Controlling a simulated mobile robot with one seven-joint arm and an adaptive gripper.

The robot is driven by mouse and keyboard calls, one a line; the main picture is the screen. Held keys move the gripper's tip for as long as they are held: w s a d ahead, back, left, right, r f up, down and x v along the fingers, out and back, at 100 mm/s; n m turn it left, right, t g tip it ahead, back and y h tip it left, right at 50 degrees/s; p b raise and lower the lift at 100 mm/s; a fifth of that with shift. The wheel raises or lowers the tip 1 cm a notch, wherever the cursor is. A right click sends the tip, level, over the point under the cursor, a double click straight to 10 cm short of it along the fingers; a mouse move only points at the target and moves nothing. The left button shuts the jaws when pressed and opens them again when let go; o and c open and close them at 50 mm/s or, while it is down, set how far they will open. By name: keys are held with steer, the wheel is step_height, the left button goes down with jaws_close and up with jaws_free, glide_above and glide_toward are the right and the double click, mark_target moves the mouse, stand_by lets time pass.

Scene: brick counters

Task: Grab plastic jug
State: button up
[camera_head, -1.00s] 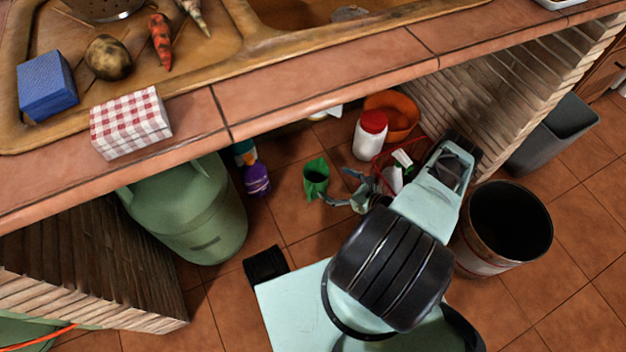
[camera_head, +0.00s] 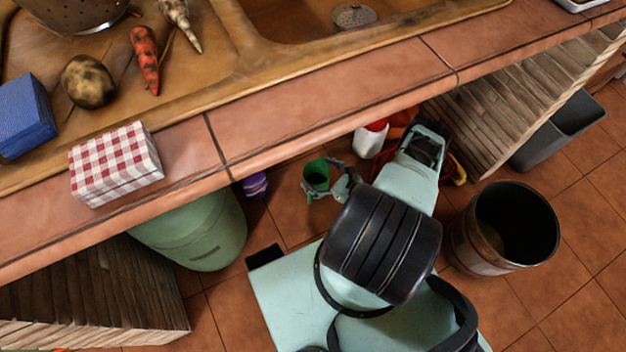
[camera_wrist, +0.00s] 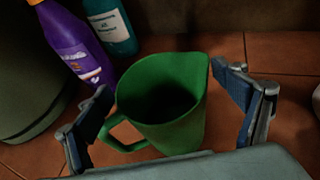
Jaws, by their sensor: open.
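The plastic jug is green and open at the top. It stands upright on the tiled floor under the counter, and in the head view the jug (camera_head: 316,174) is small and partly covered by my gripper. In the wrist view the jug (camera_wrist: 166,100) fills the middle, with its handle at the lower left. My gripper (camera_wrist: 170,100) is open, with one finger on each side of the jug. Gaps show between the fingers and the jug's walls. In the head view my gripper (camera_head: 325,182) reaches down around the jug from the right.
A purple bottle (camera_wrist: 72,42) and a teal bottle (camera_wrist: 110,27) stand behind the jug, left. A large green container (camera_head: 200,235) is left of it. A white jar with a red lid (camera_head: 369,140) is right. The counter edge (camera_head: 330,125) overhangs; a bin (camera_head: 505,228) stands right.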

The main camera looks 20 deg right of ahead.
steer(key=shift+s, duration=0.1)
steer(key=c, duration=2.2)
steer(key=shift+r, duration=0.1)
